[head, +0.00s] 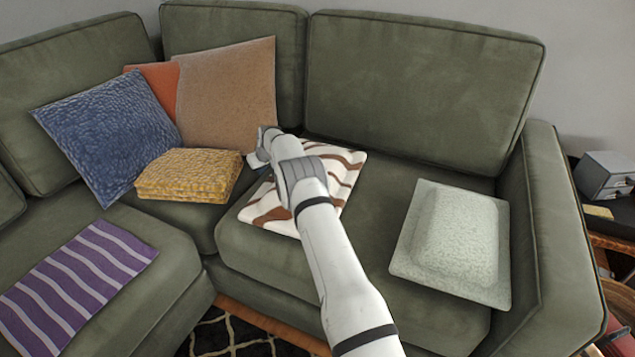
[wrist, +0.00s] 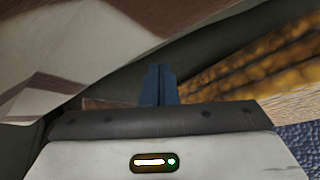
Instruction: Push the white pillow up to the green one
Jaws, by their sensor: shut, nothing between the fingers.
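The white pillow (head: 343,162) with brown stripes lies flat on the seat in the head view, partly hidden by my arm. The pale green pillow (head: 455,240) lies to its right, with a strip of bare seat between them. My gripper (head: 257,161) is shut and empty at the white pillow's left side, between it and a folded yellow blanket. In the wrist view the blue fingers (wrist: 159,85) are together, with the white pillow (wrist: 70,45) on the left. I cannot tell whether the gripper touches the pillow.
The yellow blanket (head: 188,175) is close to the left of my gripper and shows in the wrist view (wrist: 250,65). Blue (head: 107,137) and tan (head: 228,95) cushions lean behind it. The sofa arm (head: 560,235) is right of the green pillow. A striped purple cloth (head: 80,278) lies left.

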